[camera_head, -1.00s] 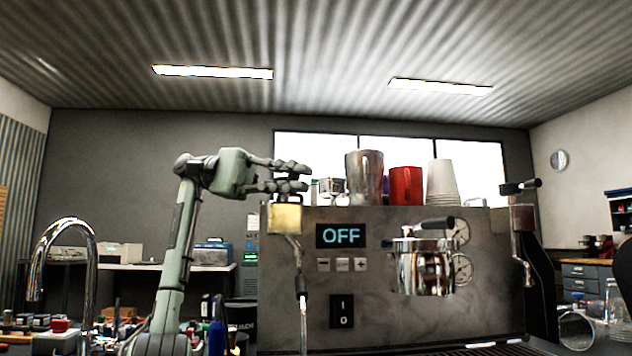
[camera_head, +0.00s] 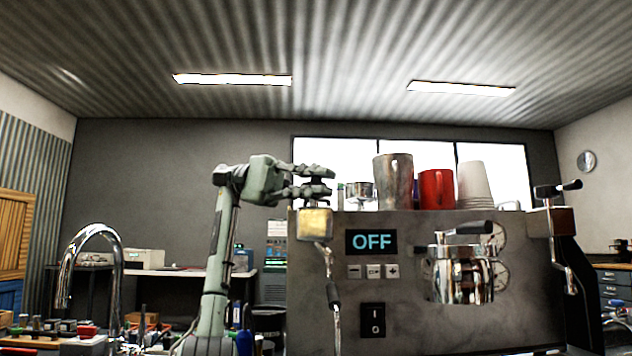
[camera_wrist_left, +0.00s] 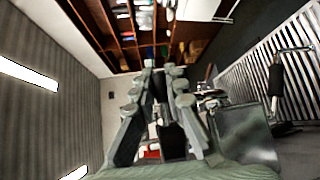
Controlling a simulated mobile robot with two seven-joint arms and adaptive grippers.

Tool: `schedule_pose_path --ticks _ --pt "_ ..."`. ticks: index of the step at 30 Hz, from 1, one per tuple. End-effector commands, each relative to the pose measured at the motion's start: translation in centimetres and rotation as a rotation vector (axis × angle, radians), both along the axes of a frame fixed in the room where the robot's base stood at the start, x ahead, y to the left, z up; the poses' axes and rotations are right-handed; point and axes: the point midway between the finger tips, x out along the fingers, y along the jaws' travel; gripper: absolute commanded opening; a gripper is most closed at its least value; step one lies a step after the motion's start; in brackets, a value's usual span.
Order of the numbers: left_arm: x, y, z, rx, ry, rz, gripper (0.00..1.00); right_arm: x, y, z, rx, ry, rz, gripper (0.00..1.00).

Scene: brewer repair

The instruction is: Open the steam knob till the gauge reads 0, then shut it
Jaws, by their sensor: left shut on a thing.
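The espresso machine (camera_head: 415,320) fills the right half of the head view. My left gripper (camera_head: 322,182) is at its upper left corner, just above the brass-coloured valve block (camera_head: 314,223) of the left steam wand (camera_head: 333,290). It is shut on the steam knob there, which the fingers mostly hide. In the left wrist view a dark piece shows between the fingers of the left gripper (camera_wrist_left: 160,75). Two round gauges, upper (camera_head: 497,233) and lower (camera_head: 497,271), are partly hidden by the portafilter (camera_head: 460,272); their readings are too small to tell. My right gripper is not in view.
A metal pitcher (camera_head: 393,182), a red mug (camera_head: 436,189) and stacked paper cups (camera_head: 474,186) stand on the machine beside the gripper. The display (camera_head: 371,241) reads OFF. A second black-handled knob (camera_head: 558,188) is at the right. A chrome tap (camera_head: 90,236) stands at the left.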

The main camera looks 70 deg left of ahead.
Motion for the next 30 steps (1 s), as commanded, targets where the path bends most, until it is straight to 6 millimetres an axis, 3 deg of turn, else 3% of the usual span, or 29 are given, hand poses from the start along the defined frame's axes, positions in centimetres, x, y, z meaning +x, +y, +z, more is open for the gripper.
schedule_pose_path --ticks 6,21,30 --pt "0.0 0.0 0.1 -0.004 -0.002 0.0 0.33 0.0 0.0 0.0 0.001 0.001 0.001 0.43" --pt "-0.2 0.2 0.3 0.001 0.01 -0.001 0.33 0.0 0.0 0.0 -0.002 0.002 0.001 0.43" --pt "0.2 0.0 2.8 0.0 0.009 0.011 0.33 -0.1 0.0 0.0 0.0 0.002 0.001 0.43"
